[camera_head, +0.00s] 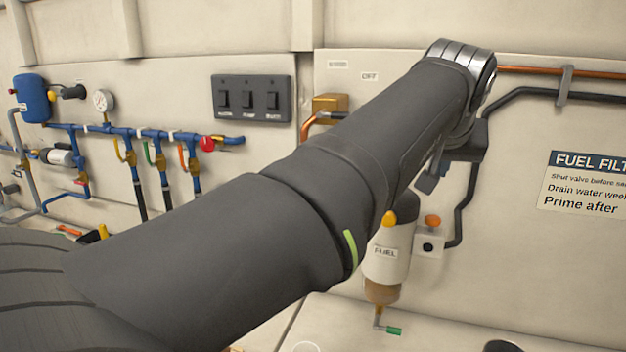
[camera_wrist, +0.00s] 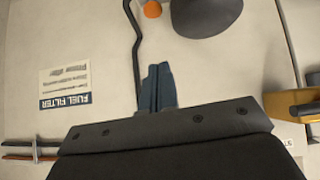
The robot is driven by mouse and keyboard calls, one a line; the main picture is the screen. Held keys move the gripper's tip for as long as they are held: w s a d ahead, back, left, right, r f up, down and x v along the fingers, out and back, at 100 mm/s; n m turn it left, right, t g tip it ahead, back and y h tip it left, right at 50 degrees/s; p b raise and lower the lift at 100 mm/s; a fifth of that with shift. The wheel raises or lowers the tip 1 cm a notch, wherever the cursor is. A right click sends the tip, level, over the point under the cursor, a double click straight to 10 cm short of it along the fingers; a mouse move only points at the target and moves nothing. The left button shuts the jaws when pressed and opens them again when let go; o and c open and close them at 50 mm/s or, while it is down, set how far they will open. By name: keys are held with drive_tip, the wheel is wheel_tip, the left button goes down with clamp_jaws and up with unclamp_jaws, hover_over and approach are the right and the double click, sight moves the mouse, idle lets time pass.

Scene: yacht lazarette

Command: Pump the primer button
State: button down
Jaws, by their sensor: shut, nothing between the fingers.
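A fuel filter (camera_head: 387,250) with a "FUEL" label, a pale body and an amber bowl is mounted on the wall. A yellow-orange knob (camera_head: 389,218) shows at its upper part. An orange button (camera_head: 432,221) sits on top of a small white block to its right; an orange round piece, likely this button, shows at the top edge of the wrist view (camera_wrist: 152,9). Which one is the primer is not labelled. My gripper (camera_head: 428,183) is above the button, apart from it. Its fingers (camera_wrist: 157,68) are shut and empty. My arm hides part of the filter's top.
A black hose (camera_head: 468,190) runs down the wall to the block. A copper pipe (camera_head: 540,72) crosses above. A "FUEL FILTER" sign (camera_head: 585,182) is at right. A switch panel (camera_head: 250,98) and blue piping (camera_head: 95,130) are at left. The wall between hose and sign is clear.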

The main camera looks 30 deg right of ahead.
hover_over(432, 217)
drive_tip(key=s+a, duration=0.1)
drive_tip(key=a, duration=0.1)
wheel_tip(432, 217, down, 6)
drive_tip(key=f, duration=0.3)
drive_tip(key=shift+d+f, duration=0.35)
drive_tip(key=shift+f, duration=0.5)
drive_tip(key=shift+f, duration=1.05)
drive_tip(key=shift+r, duration=0.5)
wheel_tip(432, 217, up, 3)
drive_tip(key=shift+w+r, duration=0.1)
drive_tip(key=shift+r, duration=0.1)
drive_tip(key=v, duration=1)
